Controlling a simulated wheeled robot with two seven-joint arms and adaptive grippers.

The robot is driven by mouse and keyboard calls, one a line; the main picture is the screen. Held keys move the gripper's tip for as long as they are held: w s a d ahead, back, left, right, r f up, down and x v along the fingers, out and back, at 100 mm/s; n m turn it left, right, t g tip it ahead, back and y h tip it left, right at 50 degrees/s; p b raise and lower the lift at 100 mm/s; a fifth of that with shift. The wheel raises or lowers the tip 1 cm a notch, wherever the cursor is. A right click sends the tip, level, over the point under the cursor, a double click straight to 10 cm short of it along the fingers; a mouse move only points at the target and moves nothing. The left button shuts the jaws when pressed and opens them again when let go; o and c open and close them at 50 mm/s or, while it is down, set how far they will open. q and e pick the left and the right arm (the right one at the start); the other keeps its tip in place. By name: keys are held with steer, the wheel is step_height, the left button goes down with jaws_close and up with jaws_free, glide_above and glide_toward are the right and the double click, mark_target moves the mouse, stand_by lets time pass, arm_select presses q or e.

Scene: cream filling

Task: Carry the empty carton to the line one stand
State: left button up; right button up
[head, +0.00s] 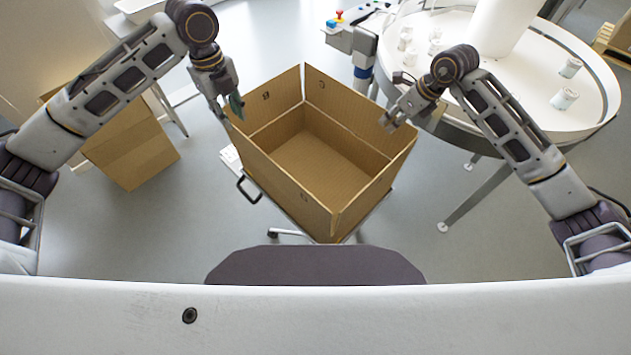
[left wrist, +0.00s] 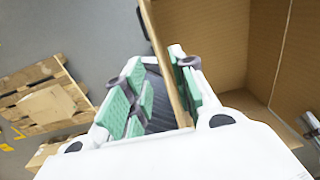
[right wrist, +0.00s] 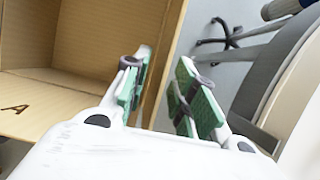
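The empty brown carton (head: 320,155) stands open-topped in the middle of the head view, its bare floor visible. My left gripper (head: 228,106) is at its left wall. In the left wrist view the carton wall (left wrist: 168,60) passes between the spread fingers, close to the right one, with a gap to the left one. My right gripper (head: 393,117) is at its right wall. In the right wrist view the wall (right wrist: 168,50) runs between the parted fingers, one inside and one outside the carton. Both grippers look open.
The carton rests on a wheeled stand with a black handle (head: 249,188). A round white table (head: 540,75) with several small jars is at the right, close to my right arm. Another brown carton (head: 135,155) is at the left. Pallets (left wrist: 45,95) lie on the floor.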

steer(key=v, duration=0.7)
steer(key=shift+r, duration=0.25)
steer(key=shift+s+f, duration=0.1)
stand_by(0.4)
